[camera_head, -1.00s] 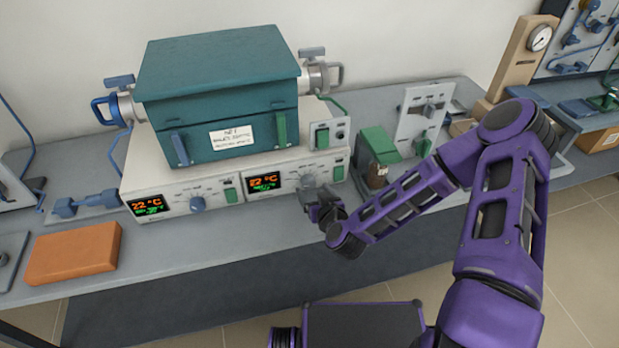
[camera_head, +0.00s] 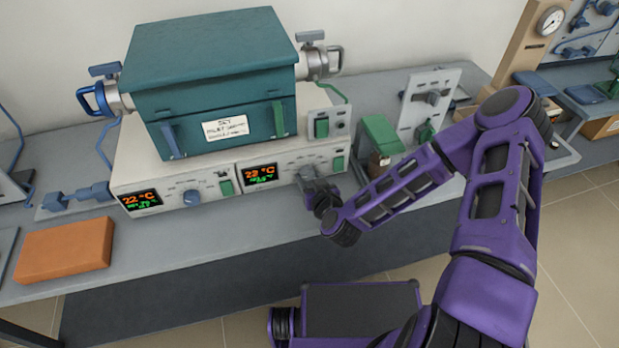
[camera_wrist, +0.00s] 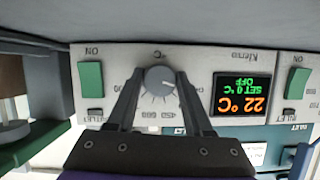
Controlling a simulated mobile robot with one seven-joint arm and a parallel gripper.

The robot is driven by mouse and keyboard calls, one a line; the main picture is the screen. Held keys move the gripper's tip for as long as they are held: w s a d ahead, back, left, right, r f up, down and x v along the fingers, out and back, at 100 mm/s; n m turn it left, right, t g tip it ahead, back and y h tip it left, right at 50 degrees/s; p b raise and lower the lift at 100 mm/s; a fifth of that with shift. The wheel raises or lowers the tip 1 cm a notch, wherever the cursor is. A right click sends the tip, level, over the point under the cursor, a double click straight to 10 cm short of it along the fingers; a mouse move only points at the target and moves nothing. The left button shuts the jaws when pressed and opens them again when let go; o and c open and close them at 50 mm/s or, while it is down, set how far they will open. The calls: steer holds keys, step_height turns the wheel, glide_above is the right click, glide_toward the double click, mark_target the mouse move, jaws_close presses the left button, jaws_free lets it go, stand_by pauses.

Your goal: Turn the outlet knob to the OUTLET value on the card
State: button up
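The white card (camera_head: 225,128) is on the teal furnace front in the head view. Its top line reads SET; the lower lines are too small to read surely. A round grey knob (camera_wrist: 160,80) with a scale around it shows upside down in the wrist view. It is on the right-hand controller, beside the display (camera_wrist: 240,94) reading 22 °C, SET 0 °C, OFF. My gripper (camera_wrist: 160,76) has one finger on each side of this knob; I cannot tell whether they touch it. In the head view my gripper (camera_head: 314,184) is against the right panel and hides the knob.
The left controller has a blue knob (camera_head: 192,198) and its own display (camera_head: 141,199). A green switch (camera_wrist: 91,79) is beside the gripped area in the wrist view. A green-topped box (camera_head: 381,134) stands to the right. An orange block (camera_head: 64,250) lies at the left.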

jaws_close()
steer(key=shift+w+d+f+m+y+b, duration=0.1)
steer(key=shift+m+y+b, duration=0.25)
steer(key=shift+m+b, duration=0.25)
steer(key=shift+f+m+y+b, duration=0.1)
steer(key=shift+m+y+b, duration=0.25)
steer(key=shift+m+b, duration=0.2)
steer(key=m+y+b, duration=0.1)
steer(key=m+b, duration=0.1)
steer(key=shift+m+y+b, duration=0.25)
steer(key=shift+y+b, duration=0.05)
steer(key=shift+b, duration=0.1)
steer(key=m+y+b, duration=0.1)
steer(key=m+b, duration=0.1)
steer(key=shift+m+y+b, duration=0.3)
steer(key=shift+y, duration=0.1)
steer(key=shift+r+m+b, duration=0.1)
steer(key=shift+m+b, duration=0.25)
steer(key=shift+m, duration=0.15)
steer(key=shift+y, duration=0.3)
